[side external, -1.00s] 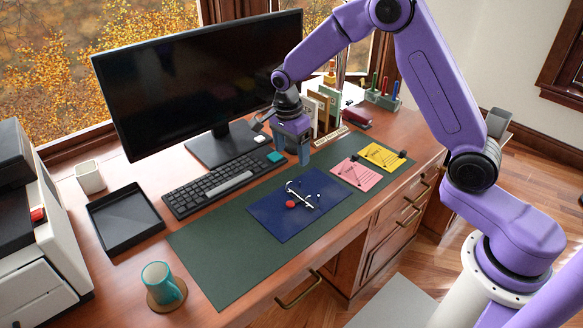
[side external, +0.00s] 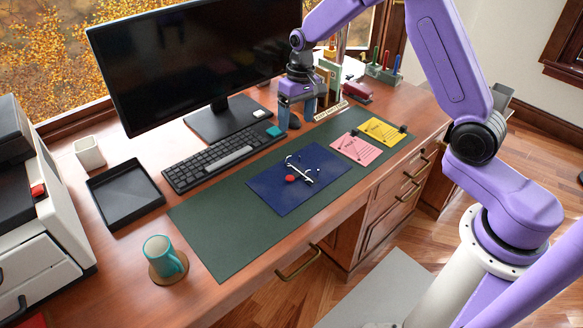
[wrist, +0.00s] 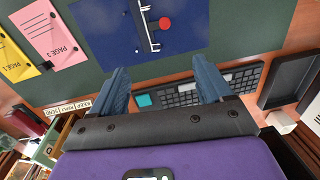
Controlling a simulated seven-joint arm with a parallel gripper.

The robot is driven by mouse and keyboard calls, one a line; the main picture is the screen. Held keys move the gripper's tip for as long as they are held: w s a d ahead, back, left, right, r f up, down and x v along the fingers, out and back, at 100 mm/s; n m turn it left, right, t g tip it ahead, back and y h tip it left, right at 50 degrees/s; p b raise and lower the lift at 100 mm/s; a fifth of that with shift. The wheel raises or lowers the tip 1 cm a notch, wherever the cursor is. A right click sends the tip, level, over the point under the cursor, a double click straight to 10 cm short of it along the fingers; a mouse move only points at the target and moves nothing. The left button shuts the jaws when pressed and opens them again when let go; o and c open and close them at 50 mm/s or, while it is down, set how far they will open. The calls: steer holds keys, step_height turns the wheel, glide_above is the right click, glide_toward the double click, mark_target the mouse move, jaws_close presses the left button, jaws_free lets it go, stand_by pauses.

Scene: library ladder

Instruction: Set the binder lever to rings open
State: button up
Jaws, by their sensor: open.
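The blue binder plate (side external: 270,196) lies on the green desk mat, with a metal ring mechanism (side external: 303,172) and a red round lever knob (side external: 290,178) on it. The wrist view shows the binder (wrist: 108,35), the ring bar (wrist: 144,30) and the red knob (wrist: 165,23) beyond the fingertips. My gripper (side external: 297,115) is above the desk near the keyboard's far right end, behind and apart from the binder. Its two blue fingers (wrist: 160,80) are spread in the wrist view with nothing between them. I cannot tell whether the rings are open or closed.
A pink page (side external: 356,149) and a yellow page (side external: 381,131) lie right of the binder. The keyboard (side external: 222,160), monitor (side external: 190,60) and upright books (side external: 328,80) stand behind. A black tray (side external: 125,195) and teal mug (side external: 160,255) are left. The mat's left part is clear.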

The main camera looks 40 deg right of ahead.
mark_target(291, 174)
steer(key=f, duration=0.5)
steer(key=a+f, duration=0.1)
steer(key=f, duration=1.1)
steer(key=shift+a+f, duration=0.2)
steer(key=shift+a, duration=0.1)
steer(key=c, duration=1.1)
